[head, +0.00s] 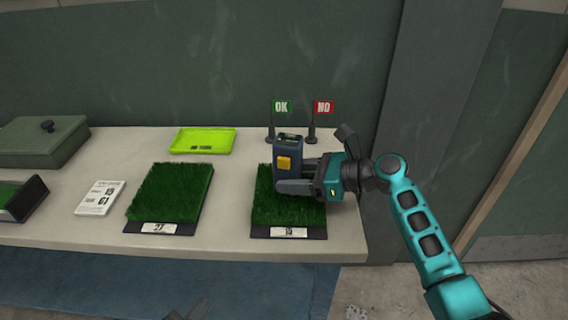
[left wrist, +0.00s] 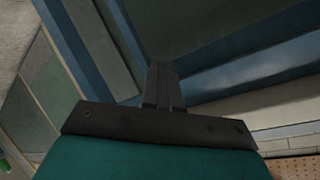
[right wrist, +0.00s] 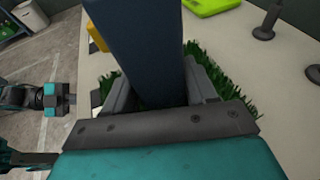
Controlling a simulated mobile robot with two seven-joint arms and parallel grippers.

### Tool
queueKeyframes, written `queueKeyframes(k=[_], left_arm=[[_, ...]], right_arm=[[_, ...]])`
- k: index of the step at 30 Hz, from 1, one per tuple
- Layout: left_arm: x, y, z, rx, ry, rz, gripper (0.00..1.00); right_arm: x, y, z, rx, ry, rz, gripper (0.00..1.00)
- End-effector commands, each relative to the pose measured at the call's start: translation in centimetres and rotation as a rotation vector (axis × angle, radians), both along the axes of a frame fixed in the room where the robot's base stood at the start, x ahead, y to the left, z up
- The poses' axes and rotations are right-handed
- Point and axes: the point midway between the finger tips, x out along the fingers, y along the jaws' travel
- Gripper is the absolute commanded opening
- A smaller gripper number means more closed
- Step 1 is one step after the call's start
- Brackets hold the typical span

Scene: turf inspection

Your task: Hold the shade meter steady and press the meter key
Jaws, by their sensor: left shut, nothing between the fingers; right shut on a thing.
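The shade meter (head: 290,147) is a dark blue upright box with a yellow key (head: 284,163) on its front face. My right gripper (head: 299,180) is shut on its lower part, over the right turf sample (head: 265,207). The fingers hide the meter's foot, so I cannot tell whether it touches the grass. In the right wrist view the meter's blue body (right wrist: 148,45) stands between the fingers, and the key (right wrist: 97,36) shows at left.
A left turf sample (head: 170,194), a white card (head: 99,198), a lime tray (head: 203,141) and a green lidded box (head: 42,141) are on the table (head: 230,228). Green OK (head: 281,107) and red flags (head: 323,107) stand behind the meter.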

Motion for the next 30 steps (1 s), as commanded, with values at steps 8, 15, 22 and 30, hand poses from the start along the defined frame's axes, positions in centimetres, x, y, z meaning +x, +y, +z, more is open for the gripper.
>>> queueKeyframes(k=[8, 15, 22, 30], left_arm=[[3.2, -3.5, 3.7, 0.517, -0.454, -0.418, 0.0], [1.5, -9.2, 11.9, 0.334, -0.761, -0.622, 0.0], [3.0, -11.9, 19.1, 0.46, -1.101, -0.661, 0.0], [4.5, -12.6, 23.2, 0.622, -1.303, -0.601, 0.0]], right_arm=[[0.0, 0.0, 0.1, 0.001, 0.0, 0.0, 0.39], [0.0, 0.0, 0.0, 0.001, 0.0, 0.0, 0.39], [0.0, 0.0, 0.0, 0.001, 0.0, 0.0, 0.39], [0.0, 0.0, 0.0, 0.001, 0.0, 0.0, 0.39]])
